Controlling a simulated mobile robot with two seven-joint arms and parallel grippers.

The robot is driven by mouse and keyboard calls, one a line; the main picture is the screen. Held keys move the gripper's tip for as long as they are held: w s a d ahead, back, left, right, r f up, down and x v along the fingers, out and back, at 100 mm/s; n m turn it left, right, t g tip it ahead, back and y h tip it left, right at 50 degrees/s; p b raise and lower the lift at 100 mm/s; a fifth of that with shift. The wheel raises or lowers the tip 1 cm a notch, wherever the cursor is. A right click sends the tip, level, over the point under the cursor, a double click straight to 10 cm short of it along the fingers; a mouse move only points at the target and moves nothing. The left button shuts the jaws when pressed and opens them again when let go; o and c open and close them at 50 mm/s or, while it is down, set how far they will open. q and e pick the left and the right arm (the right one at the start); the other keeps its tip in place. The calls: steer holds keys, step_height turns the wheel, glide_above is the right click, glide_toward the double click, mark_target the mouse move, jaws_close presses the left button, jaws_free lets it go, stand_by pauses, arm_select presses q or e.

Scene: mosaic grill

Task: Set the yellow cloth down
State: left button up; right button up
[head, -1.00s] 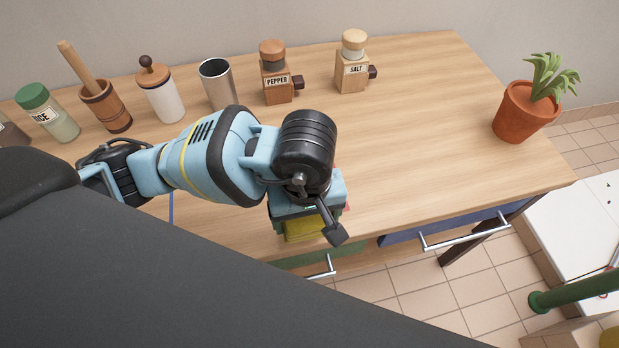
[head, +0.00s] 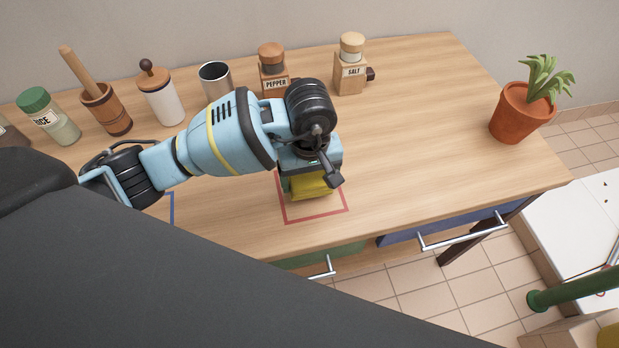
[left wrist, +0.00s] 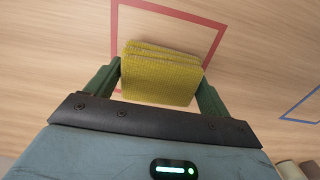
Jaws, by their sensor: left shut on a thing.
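My left gripper (left wrist: 159,90) is shut on the folded yellow cloth (left wrist: 160,72), with a green finger at each side of it in the left wrist view. In the head view the yellow cloth (head: 312,186) shows below my left gripper (head: 308,180), over the red square outline (head: 316,218) on the wooden counter. The red outline (left wrist: 216,44) also shows around and beyond the cloth in the left wrist view. I cannot tell whether the cloth touches the counter. My right gripper is not in view.
A pepper mill (head: 274,72), a salt mill (head: 351,65), a metal cup (head: 214,80) and several jars stand along the back. A potted plant (head: 521,110) stands at the right end. Part of a blue outline (left wrist: 302,106) lies to one side. The counter's right middle is clear.

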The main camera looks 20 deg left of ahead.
mark_target(309, 176)
arm_select(q)
steer(key=shift+f, duration=0.65)
steer(key=shift+f, duration=0.1)
steer(key=shift+f, duration=0.15)
steer(key=o, duration=0.9)
steer(key=shift+r, duration=0.45)
step_height(309, 176, up, 12)
steer(key=shift+f, duration=0.2)
